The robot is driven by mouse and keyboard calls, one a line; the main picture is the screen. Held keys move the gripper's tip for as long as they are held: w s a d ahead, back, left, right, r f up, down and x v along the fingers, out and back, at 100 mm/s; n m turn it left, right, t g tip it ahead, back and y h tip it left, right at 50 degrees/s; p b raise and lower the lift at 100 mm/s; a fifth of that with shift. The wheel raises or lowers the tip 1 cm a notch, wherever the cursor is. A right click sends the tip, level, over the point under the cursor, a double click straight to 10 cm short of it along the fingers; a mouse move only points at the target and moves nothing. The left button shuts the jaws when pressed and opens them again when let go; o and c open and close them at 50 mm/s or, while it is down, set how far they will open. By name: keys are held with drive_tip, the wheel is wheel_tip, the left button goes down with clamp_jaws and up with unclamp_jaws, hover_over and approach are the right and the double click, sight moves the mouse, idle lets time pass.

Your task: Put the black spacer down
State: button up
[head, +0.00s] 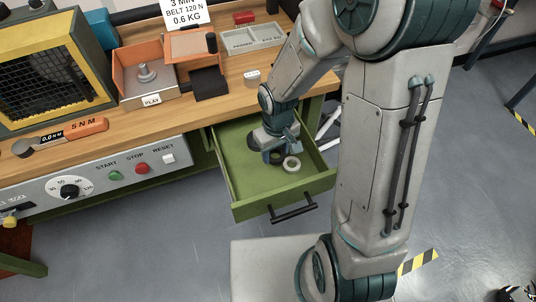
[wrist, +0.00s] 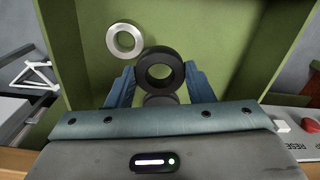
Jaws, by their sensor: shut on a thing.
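The black spacer (wrist: 160,72) is a thick black ring. In the wrist view it sits between the two blue fingers of my gripper (wrist: 158,88), which is shut on it. In the head view my gripper (head: 277,154) is inside the open green drawer (head: 262,192), low near its floor. Part of another dark round piece (wrist: 160,100) shows just behind the spacer in the wrist view. A silver ring (wrist: 125,40) lies on the drawer floor beside the spacer; it also shows in the head view (head: 292,163). I cannot tell whether the spacer touches the floor.
The drawer's front part is clear. The control panel (head: 110,178) is to the left.

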drive_tip(key=w+a+f, duration=0.2)
drive_tip(key=w, duration=0.1)
drive_tip(key=shift+f, duration=2.05)
drive_tip(key=shift+f+b, duration=0.15)
drive_tip(key=shift+b, duration=0.15)
drive_tip(key=shift+f, duration=0.15)
drive_tip(key=o, duration=1.1)
drive_tip(key=shift+r, duration=0.2)
